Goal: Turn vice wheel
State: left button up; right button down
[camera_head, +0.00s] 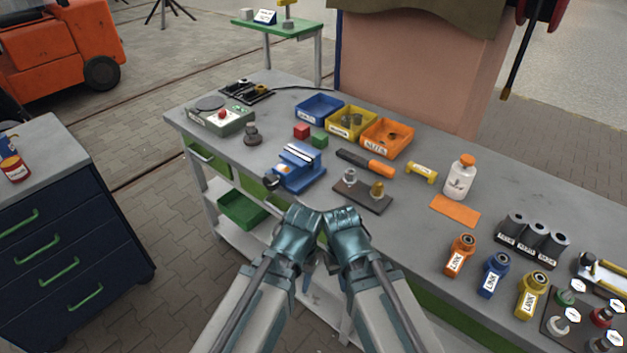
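The blue vice (303,174) stands near the front edge of the grey workbench, left of the middle. Pale jaws show on its top. A small dark round part, which looks like its wheel (270,182), is on its front left side, at the bench edge. My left gripper (303,214) is just in front of the bench edge, below the vice in the picture and apart from the wheel. My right gripper (340,213) is close beside it on the right. Neither appears to hold anything. The fingers are too small and foreshortened to tell open from shut.
A dark plate (362,197) with two fittings stands right of the vice.

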aim_at(272, 182)
jog(key=j+z, duration=0.25)
jog(key=z, duration=0.2)
jog(key=j+z, duration=0.3)
jog(key=z, duration=0.15)
jog(key=j+z, duration=0.25)
jog(key=z, duration=0.2)
jog(key=k+j+z, duration=0.1)
jog(key=z, duration=0.35)
jog(key=k+j+z, duration=0.3)
jog(key=k+j, duration=0.3)
jog(key=j, duration=0.2)
jog(key=k+j+z, duration=0.3)
jog(key=k+j, duration=0.75)
